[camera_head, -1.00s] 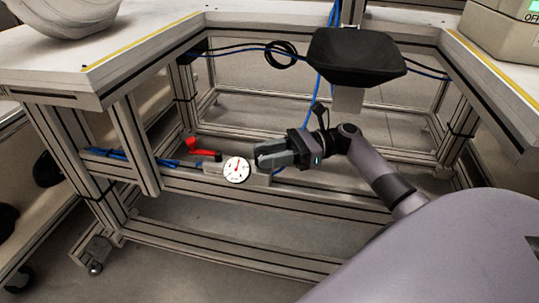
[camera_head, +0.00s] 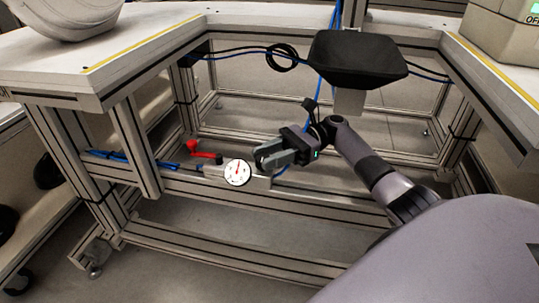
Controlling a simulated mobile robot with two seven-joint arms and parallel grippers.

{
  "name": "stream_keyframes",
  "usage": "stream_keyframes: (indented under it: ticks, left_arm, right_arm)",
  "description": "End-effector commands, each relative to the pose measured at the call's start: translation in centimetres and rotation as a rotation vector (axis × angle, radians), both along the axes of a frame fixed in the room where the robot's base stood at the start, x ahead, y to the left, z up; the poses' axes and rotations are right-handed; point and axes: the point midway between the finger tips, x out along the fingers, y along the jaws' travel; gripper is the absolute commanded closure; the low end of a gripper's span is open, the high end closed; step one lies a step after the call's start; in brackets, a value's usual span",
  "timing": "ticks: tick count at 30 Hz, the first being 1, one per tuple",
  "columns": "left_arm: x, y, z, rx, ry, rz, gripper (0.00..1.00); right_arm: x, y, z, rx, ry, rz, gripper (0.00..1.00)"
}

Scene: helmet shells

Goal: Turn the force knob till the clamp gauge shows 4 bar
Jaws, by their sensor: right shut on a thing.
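The clamp gauge (camera_head: 237,173) is a small round white dial on the lower rail of the frame under the worktop. Its red needle points roughly upward; the numbers are too small to read. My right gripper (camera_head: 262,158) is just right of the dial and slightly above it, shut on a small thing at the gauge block. That thing sits where the force knob would be, but the fingers hide it. My left gripper is not in view.
A red lever (camera_head: 203,153) is left of and above the gauge, with blue hoses running along the rail. A black tray-like part (camera_head: 357,60) hangs above my right arm. A white worktop (camera_head: 130,50) is above left. Floor below the rail is clear.

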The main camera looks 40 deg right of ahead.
Motion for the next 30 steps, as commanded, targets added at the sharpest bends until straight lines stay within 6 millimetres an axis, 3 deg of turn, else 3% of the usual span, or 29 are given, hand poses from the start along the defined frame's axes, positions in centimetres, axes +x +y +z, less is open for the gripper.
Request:
stream_keyframes:
  ticks: [2,3,5,17,30]
  left_arm:
    - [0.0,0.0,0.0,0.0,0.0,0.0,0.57]
    - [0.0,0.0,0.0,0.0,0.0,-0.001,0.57]
    - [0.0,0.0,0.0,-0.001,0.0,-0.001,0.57]
    - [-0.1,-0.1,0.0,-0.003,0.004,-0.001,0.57]
    - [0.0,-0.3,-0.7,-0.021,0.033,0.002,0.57]
  right_arm:
    - [-0.1,0.1,-0.1,-0.003,0.002,0.003,0.95]
    - [-0.1,0.1,-0.1,-0.003,0.002,0.003,0.55]
    - [-0.1,0.1,-0.1,-0.002,0.002,0.003,0.39]
    - [0.0,-0.5,0.0,-0.002,0.002,-0.002,0.39]
    - [-0.4,-5.6,-0.1,-0.002,0.001,-0.001,0.39]
